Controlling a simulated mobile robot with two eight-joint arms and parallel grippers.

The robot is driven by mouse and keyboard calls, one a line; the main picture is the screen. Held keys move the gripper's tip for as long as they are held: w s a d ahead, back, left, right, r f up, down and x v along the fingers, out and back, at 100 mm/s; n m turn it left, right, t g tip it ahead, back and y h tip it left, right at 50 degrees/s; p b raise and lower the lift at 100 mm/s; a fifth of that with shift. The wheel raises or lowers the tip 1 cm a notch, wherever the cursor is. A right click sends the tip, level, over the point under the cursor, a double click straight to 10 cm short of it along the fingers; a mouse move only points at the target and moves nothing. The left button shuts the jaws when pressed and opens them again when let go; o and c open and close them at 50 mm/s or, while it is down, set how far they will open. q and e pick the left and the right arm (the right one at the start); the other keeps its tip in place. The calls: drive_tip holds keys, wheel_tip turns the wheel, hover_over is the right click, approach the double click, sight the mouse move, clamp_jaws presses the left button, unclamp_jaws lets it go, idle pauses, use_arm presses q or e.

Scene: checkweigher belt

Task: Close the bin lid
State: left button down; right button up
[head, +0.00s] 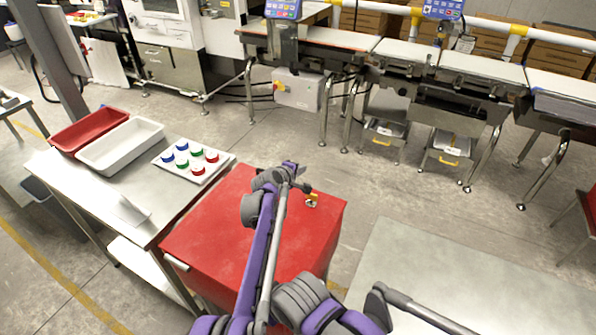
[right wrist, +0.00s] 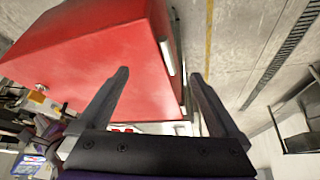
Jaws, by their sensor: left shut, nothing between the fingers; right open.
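The red bin (head: 215,235) stands beside the steel table. Its top is a flat, solid red surface and I see no gap at its edges. It also fills the upper left of the right wrist view (right wrist: 90,50). A pale bar handle (head: 175,264) is at its left front edge. My left gripper (head: 303,187) is over the far part of the red top, shut and empty; I cannot tell whether it touches. My right gripper (right wrist: 160,75) is open and empty, with the bin beyond its fingers. The head view does not clearly show its fingers.
The steel table (head: 60,185) holds a red tray, a white tray and several coloured-capped jars. A conveyor (head: 410,62) runs behind. A grey surface (head: 450,270) lies at right.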

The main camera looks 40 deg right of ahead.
use_arm(q)
drive_tip(key=shift+s+a+r, duration=0.15)
drive_tip(key=shift+a+r, duration=0.05)
drive_tip(key=shift+a, duration=0.25)
drive_tip(key=b+v, duration=0.1)
drive_tip(key=v, duration=0.8)
drive_tip(key=shift+a+r+b, duration=0.2)
drive_tip(key=shift+a+b, duration=0.05)
drive_tip(key=shift+b, duration=0.15)
drive_tip(key=shift+s, duration=0.1)
